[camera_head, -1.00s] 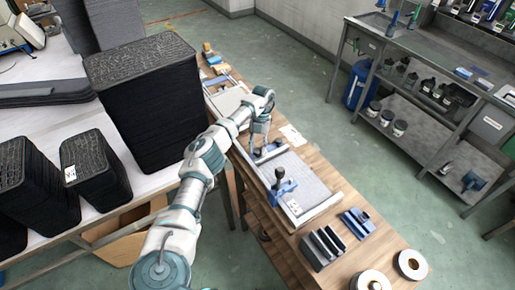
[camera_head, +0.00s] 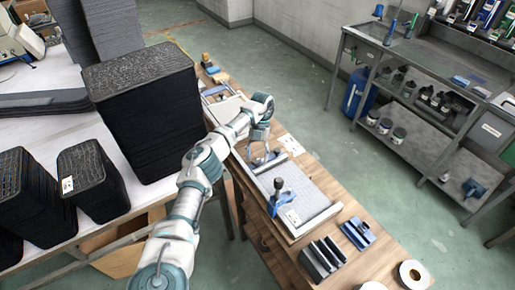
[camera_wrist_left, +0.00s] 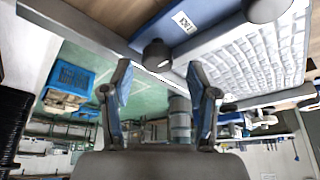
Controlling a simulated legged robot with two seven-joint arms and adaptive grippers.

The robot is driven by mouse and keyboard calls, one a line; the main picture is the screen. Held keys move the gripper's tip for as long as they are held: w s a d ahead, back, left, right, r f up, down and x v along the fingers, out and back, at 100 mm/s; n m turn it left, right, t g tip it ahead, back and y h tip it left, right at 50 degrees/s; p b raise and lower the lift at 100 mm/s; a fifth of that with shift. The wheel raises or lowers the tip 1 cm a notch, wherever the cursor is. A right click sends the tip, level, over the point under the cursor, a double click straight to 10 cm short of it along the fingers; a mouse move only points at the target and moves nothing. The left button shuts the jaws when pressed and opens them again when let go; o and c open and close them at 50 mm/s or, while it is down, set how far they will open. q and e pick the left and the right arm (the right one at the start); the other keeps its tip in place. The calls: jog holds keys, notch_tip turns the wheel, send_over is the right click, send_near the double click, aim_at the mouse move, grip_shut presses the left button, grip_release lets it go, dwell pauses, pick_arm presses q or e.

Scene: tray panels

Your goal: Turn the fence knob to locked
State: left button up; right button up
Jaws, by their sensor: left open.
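A grey panel fixture (camera_head: 308,196) lies on the wooden bench. A blue bracket (camera_head: 284,204) with an upright black-topped handle (camera_head: 278,184) stands at its left edge. In the left wrist view, a blue part (camera_wrist_left: 195,12) carries a white label, and a short dark round knob (camera_wrist_left: 157,54) sits beside it; I take this as the fence knob. My left gripper (camera_head: 263,160) is over the far end of the fixture. Its open fingers (camera_wrist_left: 160,84) show in the left wrist view, with the knob beyond the gap between their tips, apparently untouched. My right gripper is out of view.
Slotted dark blocks (camera_head: 324,257), a blue clamp-like piece (camera_head: 357,232) and a white ring (camera_head: 413,273) lie at the bench's near end. Tall stacks of black panels (camera_head: 150,115) stand left of my arm. A metal shelf bench (camera_head: 425,125) stands across the open green floor.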

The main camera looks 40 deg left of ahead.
aim_at(257, 158)
pick_arm(q)
notch_tip(257, 158, up, 8)
jog(key=shift+w, duration=0.15)
dwell(0.7)
